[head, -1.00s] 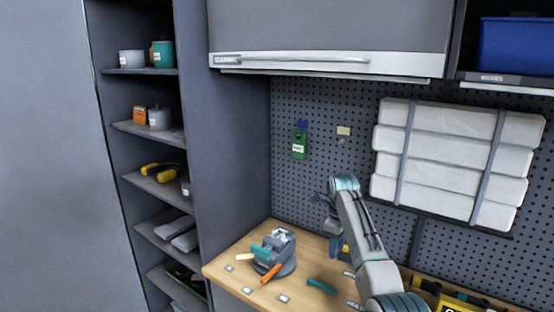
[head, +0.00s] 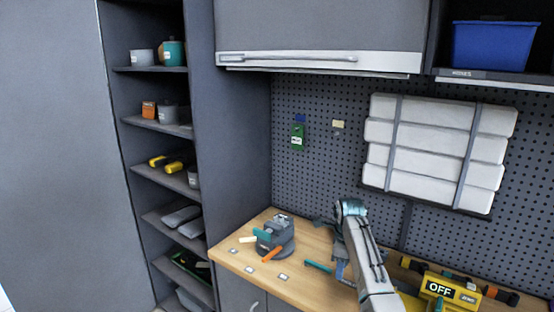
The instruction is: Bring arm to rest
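My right arm (head: 362,256) comes in from the bottom of the head view, right of the middle, and reaches up over the workbench (head: 236,257). Its bent wrist has a teal cap. My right gripper (head: 323,221) is small and dark at the left of this wrist, in front of the pegboard. Its fingers are too small and dark to show whether they are open or shut. I see nothing clearly held in it. My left gripper is not in view.
A grey vise-like tool (head: 276,238) with orange and teal parts stands left of my arm. A teal tool (head: 318,266) lies between them. A yellow box (head: 450,290) reading OFF stands at right. White strapped packs (head: 430,150) hang behind. Shelves (head: 160,173) stand at left.

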